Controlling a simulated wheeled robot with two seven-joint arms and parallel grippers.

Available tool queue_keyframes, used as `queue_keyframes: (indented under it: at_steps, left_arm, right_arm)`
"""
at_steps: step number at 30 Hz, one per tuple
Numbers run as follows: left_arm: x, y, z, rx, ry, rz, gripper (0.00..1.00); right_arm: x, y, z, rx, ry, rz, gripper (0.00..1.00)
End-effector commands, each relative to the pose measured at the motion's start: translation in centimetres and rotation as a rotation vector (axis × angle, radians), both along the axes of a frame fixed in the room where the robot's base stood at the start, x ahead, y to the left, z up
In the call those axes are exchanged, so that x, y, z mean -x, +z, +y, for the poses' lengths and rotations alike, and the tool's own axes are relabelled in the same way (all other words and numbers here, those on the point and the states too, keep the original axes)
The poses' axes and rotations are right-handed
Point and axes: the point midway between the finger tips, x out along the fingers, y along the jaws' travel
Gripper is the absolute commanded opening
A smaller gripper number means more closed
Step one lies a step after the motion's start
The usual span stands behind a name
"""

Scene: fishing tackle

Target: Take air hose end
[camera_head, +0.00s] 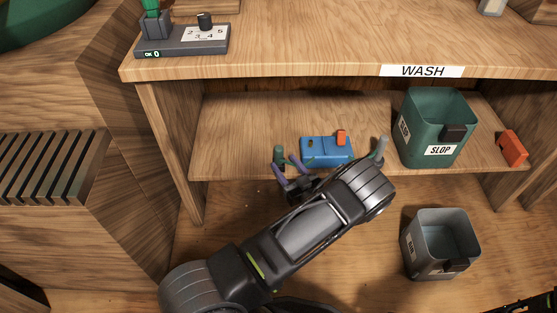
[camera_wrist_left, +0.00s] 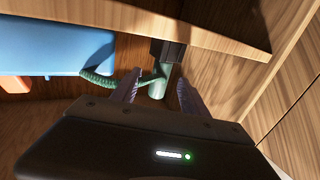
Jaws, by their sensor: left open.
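The air hose end is a green cylinder (camera_head: 279,153) at the left of the blue box on the shelf under the WASH counter. In the left wrist view the green end (camera_wrist_left: 158,89) stands between my fingers, with a dark holder above it and a coiled green hose running to the left. My left gripper (camera_head: 287,167) is open, its fingers on either side of the green end; it also shows in the left wrist view (camera_wrist_left: 158,92). I cannot tell whether either finger touches it. My right gripper is not recognisable in view.
A green SLOP bin (camera_head: 418,108) and a red-orange block (camera_head: 513,147) are further right. A grey bin (camera_head: 421,235) stands lower down. The counter (camera_head: 300,45) overhangs the shelf.

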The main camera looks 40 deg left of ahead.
Motion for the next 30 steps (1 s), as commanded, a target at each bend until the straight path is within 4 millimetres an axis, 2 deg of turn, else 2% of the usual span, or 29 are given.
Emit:
queue_keyframes:
  at_steps: [6,17,24,30]
  left_arm:
    - [-0.9,-0.1,1.9,0.000,0.000,0.000,0.52]
    - [-1.1,-0.2,2.3,0.000,0.000,0.001,0.52]
    - [-2.3,-0.5,5.2,0.000,0.001,-0.001,0.52]
    - [-3.1,-0.3,6.7,0.004,-0.003,0.002,0.52]
  right_arm:
    - [-0.1,-0.7,0.0,0.000,-0.001,-0.002,0.36]
    - [-0.1,-0.9,0.0,0.001,-0.001,-0.003,0.36]
    - [-0.3,-2.6,0.1,0.001,-0.004,-0.008,0.36]
    - [-0.4,-2.9,0.1,0.002,-0.006,-0.013,0.36]
